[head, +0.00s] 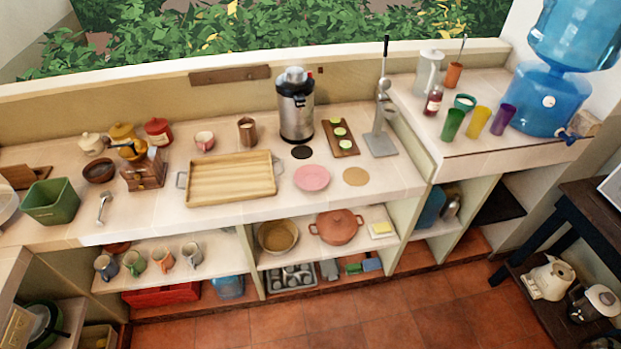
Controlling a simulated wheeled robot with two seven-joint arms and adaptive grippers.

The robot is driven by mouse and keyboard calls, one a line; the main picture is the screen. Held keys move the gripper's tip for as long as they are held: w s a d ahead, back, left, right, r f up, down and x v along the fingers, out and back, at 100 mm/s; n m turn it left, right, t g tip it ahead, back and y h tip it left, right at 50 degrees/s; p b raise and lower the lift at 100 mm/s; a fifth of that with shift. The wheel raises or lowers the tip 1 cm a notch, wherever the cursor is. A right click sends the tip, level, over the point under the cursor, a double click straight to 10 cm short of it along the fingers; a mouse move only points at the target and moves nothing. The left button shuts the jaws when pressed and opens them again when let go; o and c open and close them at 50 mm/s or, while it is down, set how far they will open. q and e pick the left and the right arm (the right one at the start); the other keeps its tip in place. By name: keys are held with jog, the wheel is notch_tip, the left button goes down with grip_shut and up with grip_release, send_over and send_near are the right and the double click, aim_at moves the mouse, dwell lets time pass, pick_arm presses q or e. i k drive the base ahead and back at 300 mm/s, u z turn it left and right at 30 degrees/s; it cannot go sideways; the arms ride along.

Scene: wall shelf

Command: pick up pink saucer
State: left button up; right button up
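The pink saucer (312,178) lies flat on the pale counter, a little right of the middle of the head view. Nothing stands on it. The wooden tray (230,194) is to its left and a round tan coaster (355,177) is close to its right. A round dark disc (301,152) lies just behind it. Neither of my grippers shows in the head view.
The counter's front edge (330,203) is bare before the saucer. Shelves below hold an orange pot (337,227) and mugs.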

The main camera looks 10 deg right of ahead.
aim_at(312, 177)
jog(key=z, duration=2)
jog(key=i, duration=2.35)
jog(key=u, duration=3)
